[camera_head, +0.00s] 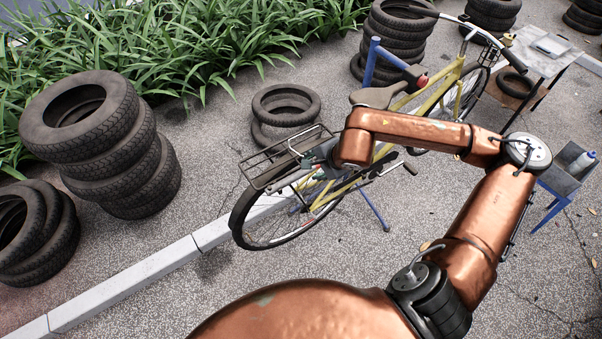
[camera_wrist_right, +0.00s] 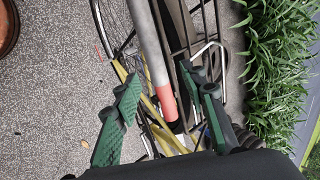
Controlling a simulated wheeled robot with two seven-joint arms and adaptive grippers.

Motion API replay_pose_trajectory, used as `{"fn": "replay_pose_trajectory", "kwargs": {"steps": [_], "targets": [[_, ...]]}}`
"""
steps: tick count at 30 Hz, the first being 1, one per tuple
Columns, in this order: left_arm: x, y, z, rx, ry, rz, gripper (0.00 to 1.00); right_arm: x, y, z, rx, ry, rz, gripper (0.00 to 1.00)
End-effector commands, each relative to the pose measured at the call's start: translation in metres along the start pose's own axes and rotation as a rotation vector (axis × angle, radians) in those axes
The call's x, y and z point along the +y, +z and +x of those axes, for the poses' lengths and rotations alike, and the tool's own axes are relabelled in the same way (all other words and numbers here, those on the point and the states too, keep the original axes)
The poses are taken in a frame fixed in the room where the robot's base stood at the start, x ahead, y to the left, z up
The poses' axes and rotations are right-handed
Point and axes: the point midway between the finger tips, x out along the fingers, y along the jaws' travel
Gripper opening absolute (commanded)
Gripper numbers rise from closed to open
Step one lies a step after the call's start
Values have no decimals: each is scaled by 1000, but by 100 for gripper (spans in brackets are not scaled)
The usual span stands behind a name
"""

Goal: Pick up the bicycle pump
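A tube with a grey barrel and a red end, which looks like the bicycle pump (camera_wrist_right: 153,50), runs lengthwise between my right gripper's fingers in the wrist view. My right gripper (camera_wrist_right: 158,84) is open, with one green finger on each side of the tube. I see no clear contact. In the head view the right gripper (camera_head: 309,160) is by the rear rack (camera_head: 268,168) of the yellow bicycle (camera_head: 438,88), and my forearm hides part of the frame. The pump is hard to make out there. My left gripper is not in view.
A blue stand (camera_head: 371,62) is at the bicycle. Tyre stacks (camera_head: 78,115) stand left and behind (camera_head: 392,42). A kerb (camera_head: 155,262) crosses the ground.

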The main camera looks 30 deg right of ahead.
Motion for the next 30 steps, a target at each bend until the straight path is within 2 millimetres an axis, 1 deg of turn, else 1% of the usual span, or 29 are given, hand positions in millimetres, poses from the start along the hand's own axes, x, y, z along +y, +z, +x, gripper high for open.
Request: {"fn": "replay_pose_trajectory", "kwargs": {"steps": [3, 7, 10, 16, 30], "targets": [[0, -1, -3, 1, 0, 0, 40, 5, 7, 18, -5, 2, 1, 39], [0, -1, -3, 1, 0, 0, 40, 5, 6, 34, -4, 1, 2, 39], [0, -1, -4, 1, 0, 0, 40, 5, 6, 39, -4, 0, 1, 39], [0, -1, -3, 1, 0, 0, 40, 5, 6, 40, -3, 0, 1, 39], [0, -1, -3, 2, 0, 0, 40, 5, 6, 39, -3, 1, 1, 7]]}}
